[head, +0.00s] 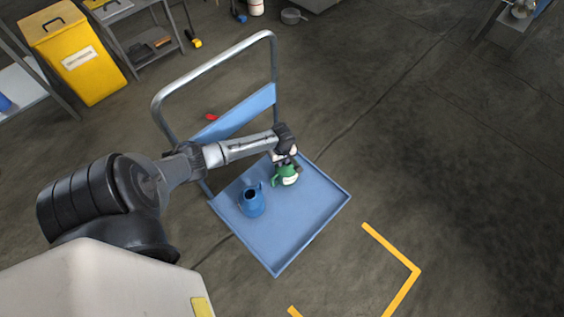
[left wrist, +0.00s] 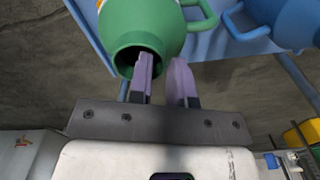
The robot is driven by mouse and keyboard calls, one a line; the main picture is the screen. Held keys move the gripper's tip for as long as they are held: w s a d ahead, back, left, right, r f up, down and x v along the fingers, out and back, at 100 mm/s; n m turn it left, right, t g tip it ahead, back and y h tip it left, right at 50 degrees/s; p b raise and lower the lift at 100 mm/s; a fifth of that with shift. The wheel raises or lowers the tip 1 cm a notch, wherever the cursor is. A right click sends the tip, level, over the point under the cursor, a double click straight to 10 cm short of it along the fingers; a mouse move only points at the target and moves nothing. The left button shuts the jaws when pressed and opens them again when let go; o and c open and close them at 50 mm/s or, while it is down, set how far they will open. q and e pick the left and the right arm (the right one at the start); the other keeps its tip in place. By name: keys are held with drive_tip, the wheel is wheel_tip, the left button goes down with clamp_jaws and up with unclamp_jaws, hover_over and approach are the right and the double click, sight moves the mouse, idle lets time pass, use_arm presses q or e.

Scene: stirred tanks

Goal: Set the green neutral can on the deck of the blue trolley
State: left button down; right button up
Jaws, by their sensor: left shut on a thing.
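The green neutral can (head: 287,177), with a pale label, is over the deck of the blue trolley (head: 300,222), toward its back right. I cannot tell whether its base touches the deck. My left gripper (head: 286,160) is above the can and shut on its rim. In the left wrist view, the green can (left wrist: 140,32) shows its dark mouth and side handle. There my left gripper (left wrist: 162,68) has one finger at the mouth and the other outside the wall. My right gripper is in neither view.
A blue jug (head: 252,203) stands on the deck left of the green can, and it also shows in the left wrist view (left wrist: 275,20). The trolley's grey push handle (head: 215,63) rises behind. The deck's front and right are bare. A yellow bin (head: 75,55) stands back left.

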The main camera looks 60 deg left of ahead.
use_arm(q)
drive_tip(key=shift+w, duration=0.15)
drive_tip(key=c, duration=1)
unclamp_jaws()
drive_tip(key=shift+f, duration=0.15)
drive_tip(key=shift+c, duration=0.2)
